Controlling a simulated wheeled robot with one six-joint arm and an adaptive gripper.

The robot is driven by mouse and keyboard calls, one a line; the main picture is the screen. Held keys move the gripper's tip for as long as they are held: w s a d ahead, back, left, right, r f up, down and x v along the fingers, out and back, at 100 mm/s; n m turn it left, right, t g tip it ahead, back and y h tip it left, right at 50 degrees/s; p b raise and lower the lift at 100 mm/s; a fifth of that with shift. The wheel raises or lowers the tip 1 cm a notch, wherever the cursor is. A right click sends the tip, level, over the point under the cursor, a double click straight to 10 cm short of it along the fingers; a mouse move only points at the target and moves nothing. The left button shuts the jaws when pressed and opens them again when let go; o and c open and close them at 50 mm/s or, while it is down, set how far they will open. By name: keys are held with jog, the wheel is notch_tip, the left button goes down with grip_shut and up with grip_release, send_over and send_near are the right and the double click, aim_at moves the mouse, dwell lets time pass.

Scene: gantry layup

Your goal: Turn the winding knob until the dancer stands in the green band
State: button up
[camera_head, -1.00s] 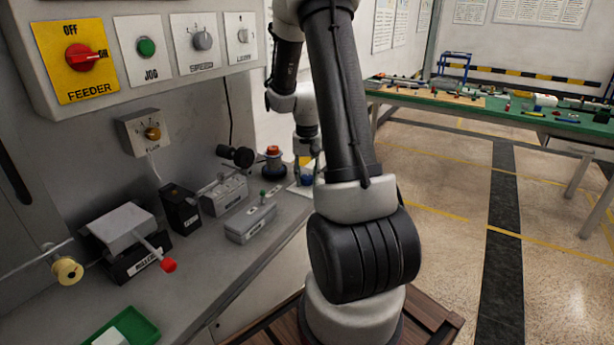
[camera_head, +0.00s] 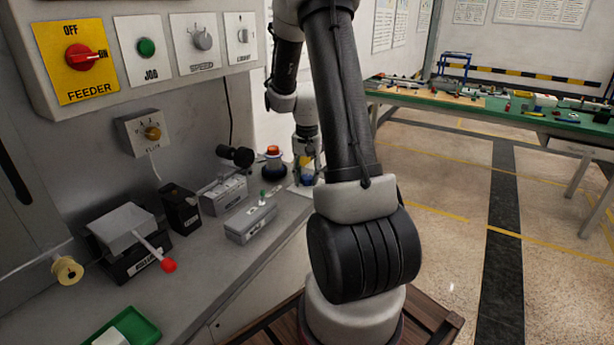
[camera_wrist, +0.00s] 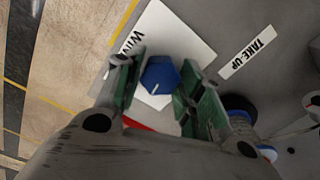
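The blue winding knob (camera_wrist: 160,76), with a white pointer line, stands on a white plate (camera_wrist: 186,30) whose lettering is partly hidden. My gripper (camera_wrist: 162,92) is over it, with a green-padded finger on each side. A narrow gap shows at the left finger; the right finger is very near the knob, and contact cannot be told. In the head view the knob (camera_head: 307,179) is small and partly covered by my gripper (camera_head: 306,165) at the far end of the bench. I cannot pick out the dancer or its green band in either view.
Grey boxes (camera_head: 250,224) and a red-tipped lever (camera_head: 168,265) are nearer. The feeder switch (camera_head: 81,57) is on the panel. A TAKE-UP label (camera_wrist: 247,53) lies beside the plate.

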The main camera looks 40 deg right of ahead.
aim_at(307, 177)
jog(key=shift+o, duration=1)
notch_tip(307, 177, up, 12)
jog(key=s+a+r+n+t, duration=0.2)
jog(key=s+a+r+n, duration=0.3)
jog(key=s+a, duration=0.3)
jog(key=s+a+r+n+t, duration=0.2)
jog(key=s+a+r+n, duration=0.3)
jog(key=s+a, duration=0.3)
jog(key=shift+s+a, duration=0.35)
jog(key=shift+s, duration=1.6)
